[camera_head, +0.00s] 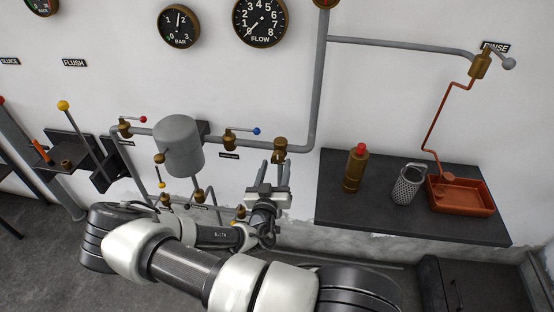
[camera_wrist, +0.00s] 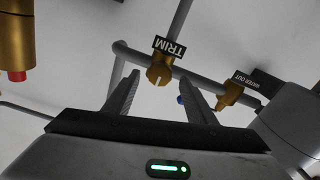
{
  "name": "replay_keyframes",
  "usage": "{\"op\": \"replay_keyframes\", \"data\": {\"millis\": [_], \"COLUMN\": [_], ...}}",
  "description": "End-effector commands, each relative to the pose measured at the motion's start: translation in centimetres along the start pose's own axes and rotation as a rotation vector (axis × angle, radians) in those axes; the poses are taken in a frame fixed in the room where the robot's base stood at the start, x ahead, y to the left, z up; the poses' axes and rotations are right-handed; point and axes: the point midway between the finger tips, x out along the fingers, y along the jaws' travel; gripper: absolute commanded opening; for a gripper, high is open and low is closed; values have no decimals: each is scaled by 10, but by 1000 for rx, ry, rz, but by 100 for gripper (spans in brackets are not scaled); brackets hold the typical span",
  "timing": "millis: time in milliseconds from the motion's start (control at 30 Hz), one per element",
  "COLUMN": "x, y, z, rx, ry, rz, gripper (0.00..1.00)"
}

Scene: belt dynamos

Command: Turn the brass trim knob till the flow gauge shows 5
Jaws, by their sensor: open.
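The brass trim knob (camera_head: 280,145) sits on the grey pipe right of the tank in the head view. In the wrist view the brass knob (camera_wrist: 159,75) shows a slotted face beside the upside-down TRIM label (camera_wrist: 169,46). My gripper (camera_head: 275,174) is open and empty just below the knob in the head view. In the wrist view its fingertips (camera_wrist: 157,77) stand either side of the knob's outline, which appears beyond them; I see no contact.
A blue-handled valve (camera_head: 230,138) is left of the knob, next to the grey tank (camera_head: 179,146). A BAR gauge (camera_head: 179,26) hangs left.

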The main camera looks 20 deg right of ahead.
Motion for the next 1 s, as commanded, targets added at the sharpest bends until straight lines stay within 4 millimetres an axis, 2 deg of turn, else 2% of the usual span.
{"op": "replay_keyframes", "data": {"millis": [100,200,567,800,833,1000], "x": [17,25,31,30,30,30], "y": [1,0,0,0,0,0], "z": [-1,0,0,0,0,1], "rx": [1,0,0,0,0,9], "ry": [0,0,-1,-1,-1,-1], "rz": [2,0,0,0,0,1], "gripper": [51,51,51,12,10,10]}}
